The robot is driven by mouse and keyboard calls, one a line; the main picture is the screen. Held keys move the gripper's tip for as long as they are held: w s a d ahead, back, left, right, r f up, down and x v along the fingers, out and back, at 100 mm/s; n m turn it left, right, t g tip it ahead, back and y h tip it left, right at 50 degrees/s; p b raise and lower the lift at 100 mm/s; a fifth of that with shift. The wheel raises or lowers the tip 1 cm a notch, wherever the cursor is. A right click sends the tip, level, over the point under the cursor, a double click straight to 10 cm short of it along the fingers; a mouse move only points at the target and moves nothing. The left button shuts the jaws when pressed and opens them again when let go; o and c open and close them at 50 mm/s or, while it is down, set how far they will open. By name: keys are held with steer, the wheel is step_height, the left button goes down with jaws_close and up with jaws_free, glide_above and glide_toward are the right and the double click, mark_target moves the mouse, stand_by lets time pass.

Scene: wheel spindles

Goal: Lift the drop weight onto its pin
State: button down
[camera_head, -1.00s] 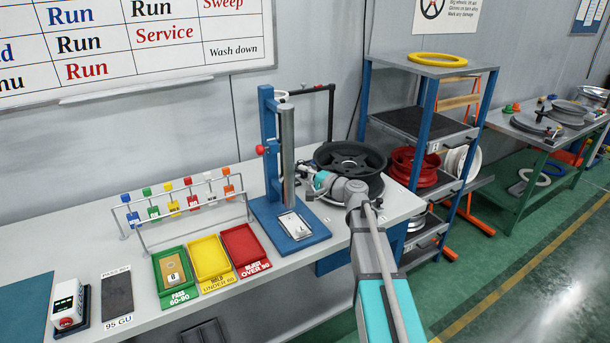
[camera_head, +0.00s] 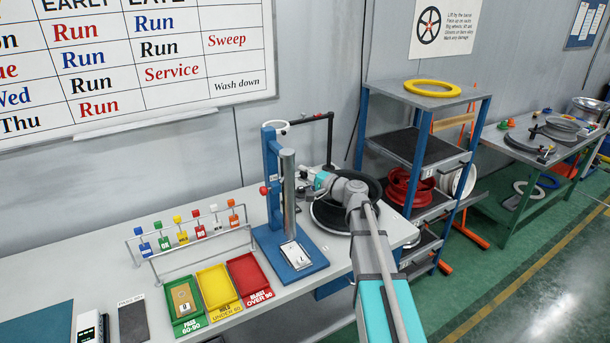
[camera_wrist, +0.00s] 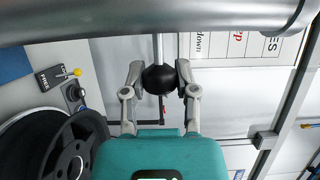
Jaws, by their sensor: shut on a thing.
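The drop tester has a blue stand (camera_head: 271,170) with a bright steel cylinder (camera_head: 288,200) upright on it. A red knob (camera_head: 264,190) sticks out on the stand's left side and looks like the pin. My gripper (camera_head: 308,180) is just right of the cylinder. In the wrist view my gripper (camera_wrist: 159,82) is shut on a black ball knob (camera_wrist: 158,79) at the end of a pale rod. The rod runs toward the steel cylinder (camera_wrist: 150,20), which crosses the top of that view. Whether the cylinder itself is the drop weight, I cannot tell; my arm hides part of the area.
A dark wheel (camera_head: 329,216) lies on the bench right of the stand, below my arm. Green, yellow and red trays (camera_head: 217,285) sit in front left. A tag rack (camera_head: 190,235) stands left of the stand. A blue shelf (camera_head: 425,95) is at right.

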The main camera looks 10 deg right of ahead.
steer(key=shift+r+p, duration=0.45)
steer(key=shift+r, duration=0.4)
steer(key=shift+c, duration=1.8)
jaws_free()
steer(key=shift+w+f, duration=0.15)
steer(key=v, duration=1.2)
steer(key=shift+a, duration=0.1)
